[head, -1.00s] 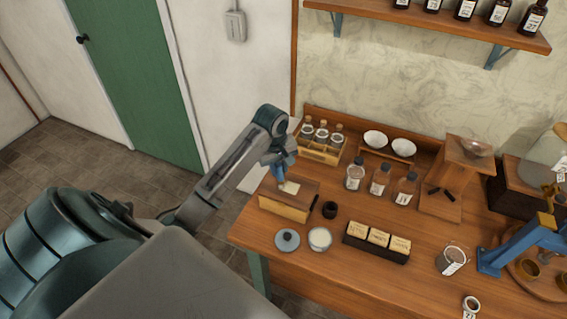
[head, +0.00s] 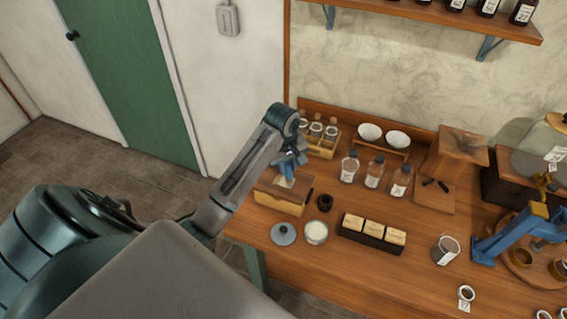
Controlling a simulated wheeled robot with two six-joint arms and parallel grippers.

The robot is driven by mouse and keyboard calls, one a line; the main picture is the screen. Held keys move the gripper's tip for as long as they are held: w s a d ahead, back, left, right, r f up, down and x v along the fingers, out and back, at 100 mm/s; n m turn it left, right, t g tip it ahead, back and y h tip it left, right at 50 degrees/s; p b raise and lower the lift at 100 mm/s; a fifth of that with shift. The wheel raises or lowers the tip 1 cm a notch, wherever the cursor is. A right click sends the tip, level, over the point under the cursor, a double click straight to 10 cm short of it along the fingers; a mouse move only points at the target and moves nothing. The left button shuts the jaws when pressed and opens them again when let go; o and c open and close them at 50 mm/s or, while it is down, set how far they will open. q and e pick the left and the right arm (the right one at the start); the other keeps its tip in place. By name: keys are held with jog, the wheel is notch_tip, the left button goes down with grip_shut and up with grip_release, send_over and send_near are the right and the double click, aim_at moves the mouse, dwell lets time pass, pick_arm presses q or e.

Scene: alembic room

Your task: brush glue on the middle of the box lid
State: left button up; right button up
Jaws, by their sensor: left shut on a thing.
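The wooden box (head: 279,206) stands at the left end of the bench, its brown lid (head: 268,184) on top. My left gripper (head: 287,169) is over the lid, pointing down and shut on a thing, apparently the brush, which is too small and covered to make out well. A pale patch (head: 284,182) shows on the lid right under the gripper; I cannot tell whether the brush touches it. An open jar of white stuff (head: 317,232), likely the glue, stands in front of the box. A grey round jar lid (head: 284,234) lies beside it. My right gripper is not in view.
A dark tray of labelled blocks (head: 372,234) and several bottles (head: 373,172) stand further right. A rack of vials (head: 317,139) is behind the box. A blue metal stand (head: 512,233) is at the right.

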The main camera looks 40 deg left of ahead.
pick_arm(q)
jog(key=a, duration=0.2)
jog(key=s+a, duration=0.1)
jog(key=a, duration=0.1)
jog(key=shift+s+a, duration=0.1)
jog(key=shift+a, duration=0.25)
dwell(0.3)
jog(key=shift+w+a, duration=0.15)
jog(key=shift+w, duration=0.7)
jog(key=shift+r, duration=0.1)
jog(key=shift+r, duration=2.95)
